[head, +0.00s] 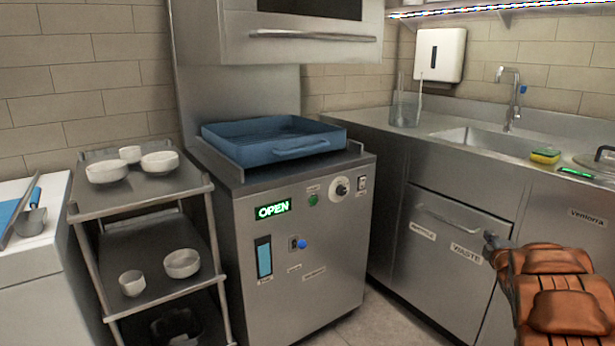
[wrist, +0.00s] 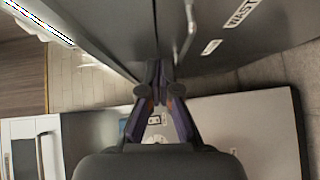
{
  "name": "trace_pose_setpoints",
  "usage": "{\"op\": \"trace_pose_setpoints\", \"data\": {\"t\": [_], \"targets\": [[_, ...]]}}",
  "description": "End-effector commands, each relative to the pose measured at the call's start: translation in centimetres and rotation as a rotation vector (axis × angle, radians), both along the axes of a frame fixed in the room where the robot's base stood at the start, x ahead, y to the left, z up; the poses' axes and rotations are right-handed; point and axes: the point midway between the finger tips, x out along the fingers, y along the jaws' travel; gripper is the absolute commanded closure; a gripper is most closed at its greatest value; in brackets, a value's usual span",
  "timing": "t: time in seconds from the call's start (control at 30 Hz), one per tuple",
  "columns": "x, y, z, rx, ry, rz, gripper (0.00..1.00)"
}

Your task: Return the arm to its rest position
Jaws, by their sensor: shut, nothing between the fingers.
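My gripper (wrist: 159,76) shows in the wrist view with its two dark fingers together at the tips and nothing between them. It is clear of any object, with cabinet fronts and floor beyond it. In the head view my orange-brown arm covers the lower right corner, in front of the sink counter's cabinet. The gripper's fingers cannot be made out in the head view.
A steel machine with a blue tray (head: 247,156) and a lit OPEN sign stands mid-view. Left is a shelf cart (head: 150,190) with white bowls. Right is the counter with a sink (head: 480,143), sponge (head: 545,156) and WASTE drawer (head: 447,245). Some floor shows between machine and counter.

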Motion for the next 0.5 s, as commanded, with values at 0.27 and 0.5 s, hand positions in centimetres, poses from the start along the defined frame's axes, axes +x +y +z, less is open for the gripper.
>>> {"op": "trace_pose_setpoints", "data": {"t": [0.27, 0.5], "targets": [[-3.3, 3.1, 8.1, 0.218, 0.140, -0.176, 1.00], [-8.3, 7.4, 12.9, 0.439, 0.248, -0.341, 1.00]]}}
